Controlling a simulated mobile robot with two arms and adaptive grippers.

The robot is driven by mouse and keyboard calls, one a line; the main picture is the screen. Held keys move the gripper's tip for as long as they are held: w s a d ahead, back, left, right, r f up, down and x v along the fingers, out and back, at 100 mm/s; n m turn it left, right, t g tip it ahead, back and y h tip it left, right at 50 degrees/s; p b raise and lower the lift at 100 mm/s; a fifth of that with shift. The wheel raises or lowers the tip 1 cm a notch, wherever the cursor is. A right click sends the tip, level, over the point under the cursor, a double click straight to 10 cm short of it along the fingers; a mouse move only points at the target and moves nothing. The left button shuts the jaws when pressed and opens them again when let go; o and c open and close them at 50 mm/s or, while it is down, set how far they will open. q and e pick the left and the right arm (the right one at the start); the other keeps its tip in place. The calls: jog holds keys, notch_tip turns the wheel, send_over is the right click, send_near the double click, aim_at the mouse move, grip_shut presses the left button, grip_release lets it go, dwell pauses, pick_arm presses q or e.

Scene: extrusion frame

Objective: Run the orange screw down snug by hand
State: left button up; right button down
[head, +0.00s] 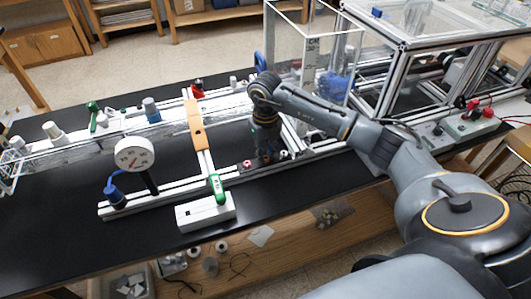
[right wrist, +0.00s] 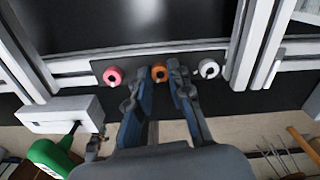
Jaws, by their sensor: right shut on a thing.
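The orange screw (right wrist: 158,72) shows its round head in the right wrist view. It sits in a dark plate (right wrist: 185,80) on the frame, between a pink-red screw (right wrist: 113,75) and a white screw (right wrist: 208,68). My right gripper (right wrist: 157,78) points at the plate, its two fingertips on either side of the orange head, shut on it. In the head view my right gripper (head: 267,152) reaches down to the frame and hides the orange screw. The red screw (head: 247,163) and white screw (head: 284,154) show beside it. My left gripper is not in view.
A white block (head: 205,212) with a green-handled tool (head: 217,187) stands on the front of the black table (head: 70,230). A round dial gauge (head: 134,154) stands to the left. A clear enclosure (head: 430,50) stands at the back right.

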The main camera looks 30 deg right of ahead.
aim_at(266, 159)
jog(key=shift+w+r, duration=0.1)
jog(key=shift+r, duration=0.05)
jog(key=c, duration=1.2)
grip_release()
notch_tip(266, 159, up, 12)
